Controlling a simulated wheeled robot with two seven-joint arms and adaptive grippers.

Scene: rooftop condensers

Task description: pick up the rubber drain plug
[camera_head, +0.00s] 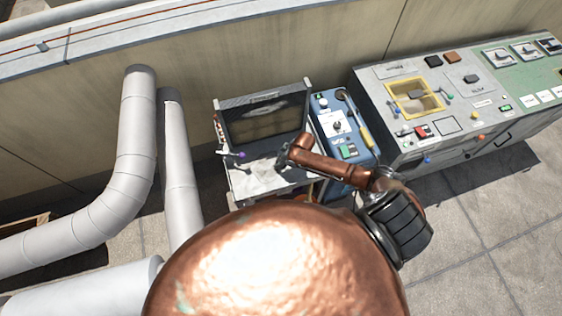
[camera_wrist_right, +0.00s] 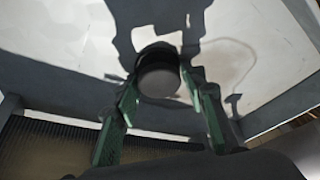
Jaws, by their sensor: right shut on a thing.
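The rubber drain plug (camera_wrist_right: 158,76) is a dark, round, short piece between the two green fingers of my right gripper (camera_wrist_right: 160,84) in the right wrist view. The fingers are shut on its sides. A pale surface with dark shadows lies behind it; I cannot tell whether the plug touches it. In the head view my right gripper (camera_head: 283,157) is over the pale top of a small cart (camera_head: 258,183), and the plug cannot be made out there. My left gripper is not in view.
A dark upright panel (camera_head: 264,122) backs the cart. A blue unit (camera_head: 345,172) stands close to its right, and a grey-green control console (camera_head: 455,100) stands further right. Large pale pipes (camera_head: 135,160) run on the left. A wall (camera_head: 330,45) closes the back.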

